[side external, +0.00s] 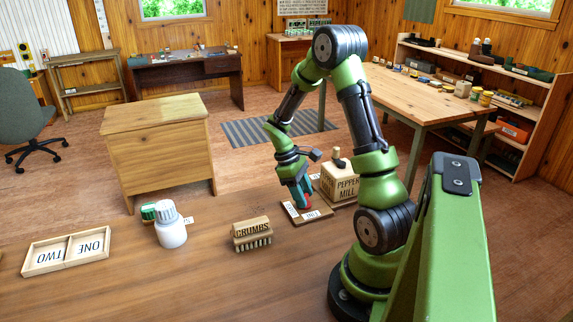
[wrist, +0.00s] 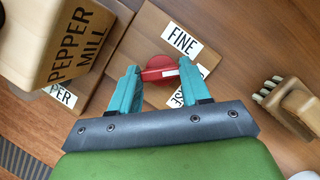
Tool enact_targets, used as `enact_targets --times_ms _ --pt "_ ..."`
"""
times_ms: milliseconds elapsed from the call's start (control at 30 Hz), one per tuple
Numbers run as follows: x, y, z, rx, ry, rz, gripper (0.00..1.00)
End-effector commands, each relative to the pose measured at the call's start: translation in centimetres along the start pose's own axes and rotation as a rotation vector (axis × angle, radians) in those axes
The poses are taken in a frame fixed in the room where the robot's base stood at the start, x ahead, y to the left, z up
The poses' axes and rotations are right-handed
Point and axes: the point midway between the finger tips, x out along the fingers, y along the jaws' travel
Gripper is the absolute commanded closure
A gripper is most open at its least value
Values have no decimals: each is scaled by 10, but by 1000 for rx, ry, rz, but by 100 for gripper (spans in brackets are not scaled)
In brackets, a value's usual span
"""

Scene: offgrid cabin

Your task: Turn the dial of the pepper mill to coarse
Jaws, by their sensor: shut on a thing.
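The pepper mill (side external: 341,185) is a pale wooden box with a dark knob, lettered PEPPER MILL; it fills the wrist view's upper left (wrist: 70,35). Beside it, a brown board (wrist: 140,42) carries a red dial (wrist: 157,68) with a white mark toward the right. A FINE label (wrist: 182,40) lies above right of the dial. A second label (wrist: 203,71), mostly hidden by a finger, ends in SE. My gripper (wrist: 158,75), with teal fingers, is shut on the dial; the side view shows it pointing down at the board (side external: 303,203).
A wooden brush lettered CRUMBS (side external: 252,234) lies left of the board. Farther left are a white bottle (side external: 171,228), a green item (side external: 149,211) and a tray marked ONE and TWO (side external: 66,251). The tabletop (side external: 210,285) in front is clear.

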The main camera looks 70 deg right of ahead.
Motion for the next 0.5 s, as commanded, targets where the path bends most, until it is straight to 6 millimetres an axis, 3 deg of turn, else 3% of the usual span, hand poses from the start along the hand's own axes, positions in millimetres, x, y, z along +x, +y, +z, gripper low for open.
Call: enact_targets --times_ms 500 --pt "0 2 0 163 -1 -67 84"
